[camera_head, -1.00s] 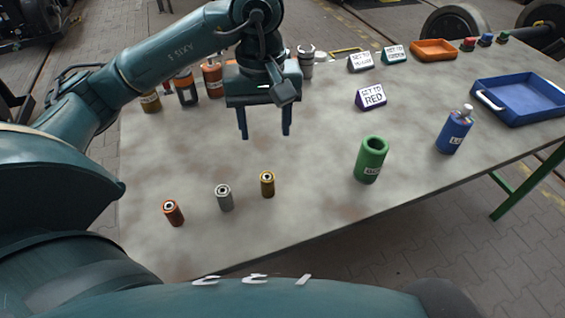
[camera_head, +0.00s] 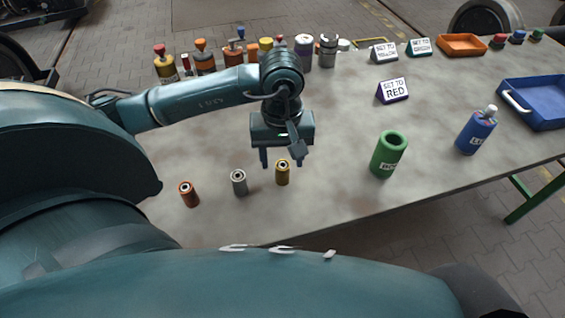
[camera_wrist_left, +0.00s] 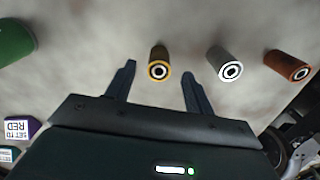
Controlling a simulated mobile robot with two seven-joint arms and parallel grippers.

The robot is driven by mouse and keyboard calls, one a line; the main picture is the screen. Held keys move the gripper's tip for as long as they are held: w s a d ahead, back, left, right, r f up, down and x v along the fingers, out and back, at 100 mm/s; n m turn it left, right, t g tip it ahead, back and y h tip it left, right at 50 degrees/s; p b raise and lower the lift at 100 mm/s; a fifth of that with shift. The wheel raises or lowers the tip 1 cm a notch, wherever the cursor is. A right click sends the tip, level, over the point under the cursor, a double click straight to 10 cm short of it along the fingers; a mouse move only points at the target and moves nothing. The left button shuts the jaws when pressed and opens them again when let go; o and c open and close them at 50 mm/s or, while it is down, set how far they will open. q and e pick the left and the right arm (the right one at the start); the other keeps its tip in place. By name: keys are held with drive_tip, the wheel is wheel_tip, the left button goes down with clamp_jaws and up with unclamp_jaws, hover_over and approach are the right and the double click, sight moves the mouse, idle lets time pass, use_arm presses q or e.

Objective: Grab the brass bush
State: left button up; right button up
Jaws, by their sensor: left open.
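The brass bush (camera_head: 282,173) is a small gold-brown cylinder with a hole in its top, standing upright on the table. In the left wrist view the brass bush (camera_wrist_left: 158,64) shows between and beyond the two fingertips. My left gripper (camera_head: 282,160) is open and empty, just behind the bush in the head view. It also shows in the left wrist view (camera_wrist_left: 160,72), one finger on each side of the bush's line, with gaps on both sides. I cannot tell its exact height over the table. My right gripper is not in view.
A grey bush (camera_head: 239,183) and a copper-coloured bush (camera_head: 189,194) stand left of the brass one. A green cylinder (camera_head: 388,155) and a blue bottle (camera_head: 475,132) stand to the right. A "SET TO RED" sign (camera_head: 393,91) and a blue tray (camera_head: 540,104) are farther back.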

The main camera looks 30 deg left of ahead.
use_arm(q)
drive_tip(key=shift+f, duration=0.75)
drive_tip(key=shift+c, duration=0.3)
drive_tip(key=c, duration=1)
wheel_tip(320, 180, up, 10)
drive_tip(key=shift+r+b, duration=0.1)
drive_tip(key=shift+b, duration=0.35)
drive_tip(key=shift+c, duration=0.2)
